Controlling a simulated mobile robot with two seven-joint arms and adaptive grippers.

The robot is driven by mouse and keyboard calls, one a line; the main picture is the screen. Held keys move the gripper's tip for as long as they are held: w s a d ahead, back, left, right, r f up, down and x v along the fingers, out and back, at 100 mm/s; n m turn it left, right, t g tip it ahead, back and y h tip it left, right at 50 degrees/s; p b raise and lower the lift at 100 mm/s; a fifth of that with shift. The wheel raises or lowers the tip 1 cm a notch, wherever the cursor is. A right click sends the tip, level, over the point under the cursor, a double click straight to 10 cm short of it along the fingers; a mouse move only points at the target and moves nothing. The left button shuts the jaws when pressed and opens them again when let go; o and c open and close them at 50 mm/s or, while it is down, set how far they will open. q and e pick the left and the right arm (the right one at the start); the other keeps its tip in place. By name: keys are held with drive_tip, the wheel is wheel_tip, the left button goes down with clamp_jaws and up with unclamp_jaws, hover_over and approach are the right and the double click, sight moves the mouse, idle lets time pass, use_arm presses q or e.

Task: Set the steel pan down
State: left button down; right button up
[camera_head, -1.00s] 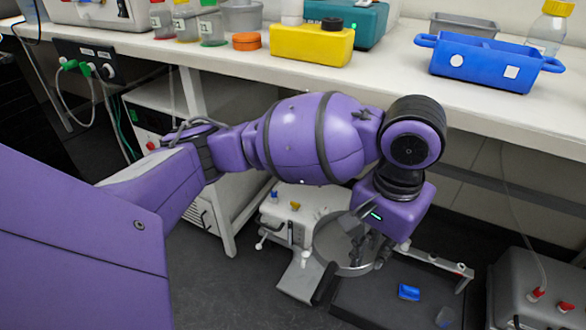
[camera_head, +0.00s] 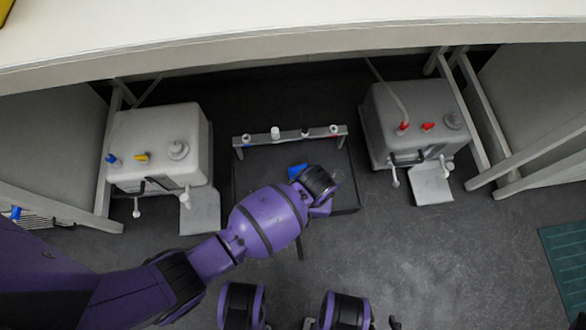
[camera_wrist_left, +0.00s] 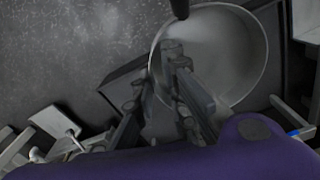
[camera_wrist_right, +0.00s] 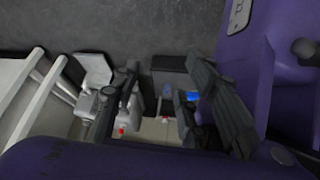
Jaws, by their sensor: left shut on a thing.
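The steel pan (camera_wrist_left: 222,55) is a round, shallow metal vessel, large in the left wrist view. My left gripper (camera_wrist_left: 157,78) is shut on its rim at the near left side. In the head view my left arm reaches in over a dark, flat platform (camera_head: 252,178); the arm covers its own fingers, and I cannot make out the pan there. Whether the pan touches anything below is not clear. My right gripper (camera_wrist_right: 160,80) is open and empty in the right wrist view, its two fingers well apart.
A grey machine with blue and yellow knobs (camera_head: 160,145) stands left of the platform, another with red knobs (camera_head: 412,120) right. A rail (camera_head: 290,136) crosses the platform's back. A small blue piece (camera_head: 297,171) lies on it. The white bench (camera_head: 280,30) overhangs behind; floor (camera_head: 440,250) is open at right.

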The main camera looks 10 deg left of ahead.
use_arm(q)
drive_tip(key=w+a+f+b, duration=0.1)
drive_tip(key=a, duration=0.1)
drive_tip(key=w+a+f+b, duration=0.1)
drive_tip(key=w+a+f, duration=0.1)
drive_tip(key=a, duration=0.1)
drive_tip(key=w+a+f+b, duration=0.1)
drive_tip(key=a+b, duration=0.1)
drive_tip(key=a, duration=0.1)
drive_tip(key=shift+w+f, duration=0.15)
drive_tip(key=shift+f, duration=0.25)
drive_tip(key=a+f+b, duration=0.1)
drive_tip(key=w+f, duration=0.1)
drive_tip(key=shift+a+f+b, duration=0.35)
drive_tip(key=shift+w+a+f+b, duration=0.35)
drive_tip(key=shift+w+a+f, duration=0.05)
drive_tip(key=shift+a+f, duration=0.15)
drive_tip(key=f, duration=0.1)
drive_tip(key=f+b, duration=0.1)
drive_tip(key=a+f+b, duration=0.1)
drive_tip(key=shift+w+f, duration=0.3)
drive_tip(key=shift+f, duration=0.1)
drive_tip(key=shift+f+b, duration=0.4)
drive_tip(key=shift+w+r, duration=0.1)
drive_tip(key=shift+r, duration=0.05)
use_arm(e)
wheel_tip(320, 180, down, 9)
drive_tip(key=shift+s+f+n+g, duration=0.2)
drive_tip(key=shift+s+n+g, duration=0.2)
drive_tip(key=shift+s, duration=0.05)
